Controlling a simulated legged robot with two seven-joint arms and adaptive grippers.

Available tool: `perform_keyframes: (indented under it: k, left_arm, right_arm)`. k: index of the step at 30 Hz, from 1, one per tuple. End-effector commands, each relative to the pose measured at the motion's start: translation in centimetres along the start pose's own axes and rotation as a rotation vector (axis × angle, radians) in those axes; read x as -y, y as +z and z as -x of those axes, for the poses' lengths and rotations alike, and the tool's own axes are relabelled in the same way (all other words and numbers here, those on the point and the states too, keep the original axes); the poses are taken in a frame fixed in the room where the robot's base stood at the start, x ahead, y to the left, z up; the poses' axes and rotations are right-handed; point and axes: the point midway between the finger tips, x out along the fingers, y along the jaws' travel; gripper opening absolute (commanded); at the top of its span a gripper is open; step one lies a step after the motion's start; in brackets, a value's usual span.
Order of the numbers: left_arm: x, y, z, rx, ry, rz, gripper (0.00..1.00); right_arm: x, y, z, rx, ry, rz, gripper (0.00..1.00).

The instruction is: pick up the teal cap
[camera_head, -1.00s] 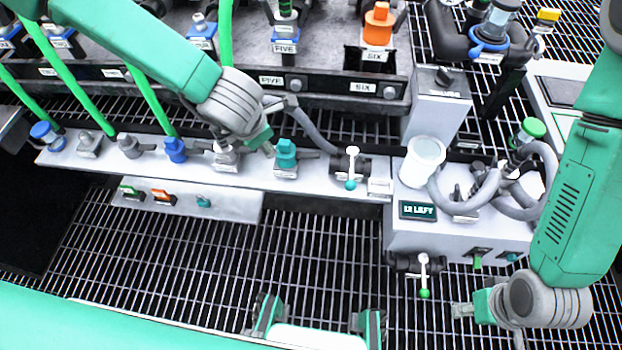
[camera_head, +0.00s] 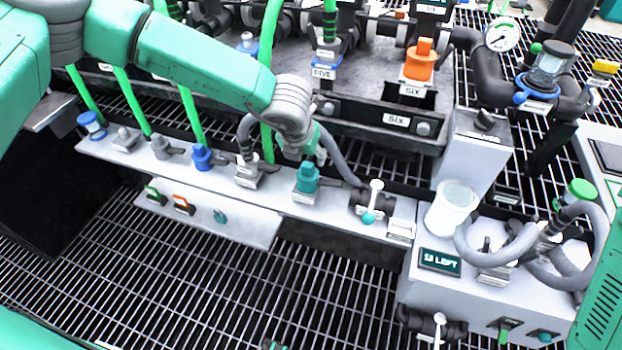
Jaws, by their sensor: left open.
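The teal cap (camera_head: 307,177) stands upright on a grey fitting on the white ledge, in the middle of the camera_head view. My left gripper (camera_head: 312,152) comes in from the upper left and is just above and behind the cap. Its fingers are small and partly hidden by the wrist, and the cap is not between them as far as I can see. It is open. My right gripper is out of view; only a part of my right arm shows at the right edge.
A blue cap (camera_head: 202,157) stands left on the same white ledge (camera_head: 335,212). A valve with a white handle (camera_head: 375,197) and a white cup (camera_head: 452,208) stand to the right. A grey hose passes close behind the teal cap. Black grating lies in front.

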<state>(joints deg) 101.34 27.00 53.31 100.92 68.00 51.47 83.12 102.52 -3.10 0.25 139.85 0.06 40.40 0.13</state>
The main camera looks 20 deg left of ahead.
Motion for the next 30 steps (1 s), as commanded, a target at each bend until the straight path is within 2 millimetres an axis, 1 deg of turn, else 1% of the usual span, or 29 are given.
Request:
perform_keyframes:
  k: [7,10,12,18,20,21,22,23,30]
  left_arm:
    - [0.6,-0.7,-3.5,-0.003,-0.002,0.001,0.5]
    - [0.6,-0.6,-4.8,-0.002,0.001,0.002,0.5]
    - [0.6,-0.5,-5.2,-0.001,0.001,0.001,0.5]
    - [0.7,-0.4,-5.0,0.0,0.002,-0.001,0.5]
    - [0.7,-0.4,-5.0,0.0,0.002,-0.001,0.29]
    - [0.6,-0.4,-5.0,0.0,0.001,0.0,0.15]
    - [0.6,-0.4,-5.0,-0.001,0.001,0.0,0.04]
    - [0.6,-0.4,-5.0,-0.001,0.0,0.0,0.0]
    - [0.5,-0.4,-5.1,-0.001,0.0,0.001,0.0]
  right_arm:
    - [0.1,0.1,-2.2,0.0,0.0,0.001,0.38]
    - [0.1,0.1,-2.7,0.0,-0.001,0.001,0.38]
    - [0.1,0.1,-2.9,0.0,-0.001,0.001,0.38]
    - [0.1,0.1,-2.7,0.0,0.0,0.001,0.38]
    - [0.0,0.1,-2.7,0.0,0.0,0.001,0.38]
    - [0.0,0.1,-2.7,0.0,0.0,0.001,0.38]
    - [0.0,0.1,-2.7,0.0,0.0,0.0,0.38]
    - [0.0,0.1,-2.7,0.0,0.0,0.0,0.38]
    - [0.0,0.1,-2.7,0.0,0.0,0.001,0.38]
